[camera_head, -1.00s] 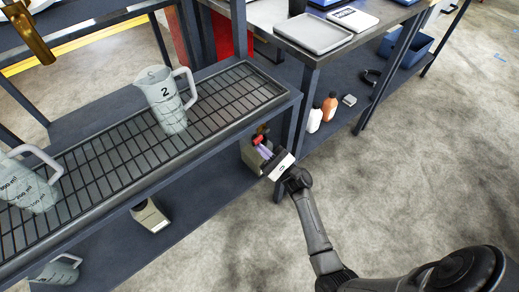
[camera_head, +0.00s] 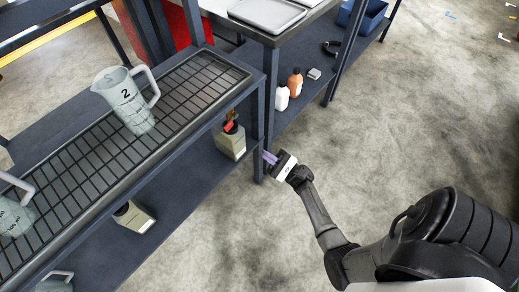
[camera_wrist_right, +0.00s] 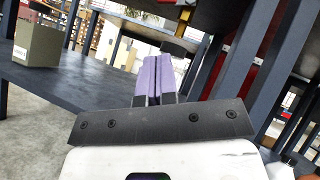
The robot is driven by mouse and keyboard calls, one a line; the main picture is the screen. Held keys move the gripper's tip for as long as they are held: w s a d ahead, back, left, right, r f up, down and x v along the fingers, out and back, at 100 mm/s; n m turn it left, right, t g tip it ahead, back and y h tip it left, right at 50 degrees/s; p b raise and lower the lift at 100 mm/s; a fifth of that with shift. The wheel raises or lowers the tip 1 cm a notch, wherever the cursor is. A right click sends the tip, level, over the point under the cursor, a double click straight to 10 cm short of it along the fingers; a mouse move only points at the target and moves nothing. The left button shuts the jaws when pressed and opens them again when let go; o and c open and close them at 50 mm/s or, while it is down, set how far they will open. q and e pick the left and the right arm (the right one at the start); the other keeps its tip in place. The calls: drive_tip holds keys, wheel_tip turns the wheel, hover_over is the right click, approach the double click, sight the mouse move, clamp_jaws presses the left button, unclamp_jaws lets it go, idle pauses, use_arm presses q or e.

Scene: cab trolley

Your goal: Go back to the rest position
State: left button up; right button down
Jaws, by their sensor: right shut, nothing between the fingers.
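My right gripper (camera_head: 269,158) is in the head view, beside the front leg of the trolley at its right end. Its purple fingers are shut together and empty, as the right wrist view also shows (camera_wrist_right: 160,78). A beige container with a red top (camera_head: 231,140) stands on the lower shelf, to the left of the gripper and apart from it. It also shows at the upper left of the right wrist view (camera_wrist_right: 38,42). My left gripper is not in view.
A jug marked 2 (camera_head: 125,100) stands on the grated top shelf (camera_head: 185,95). Another jug (camera_head: 14,215) is at the left edge. A second beige container (camera_head: 132,216) is on the lower shelf. White (camera_head: 282,98) and orange (camera_head: 295,83) bottles stand under the bench.

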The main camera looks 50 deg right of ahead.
drive_tip(key=shift+s+f, duration=0.15)
drive_tip(key=shift+s, duration=0.05)
idle(0.5)
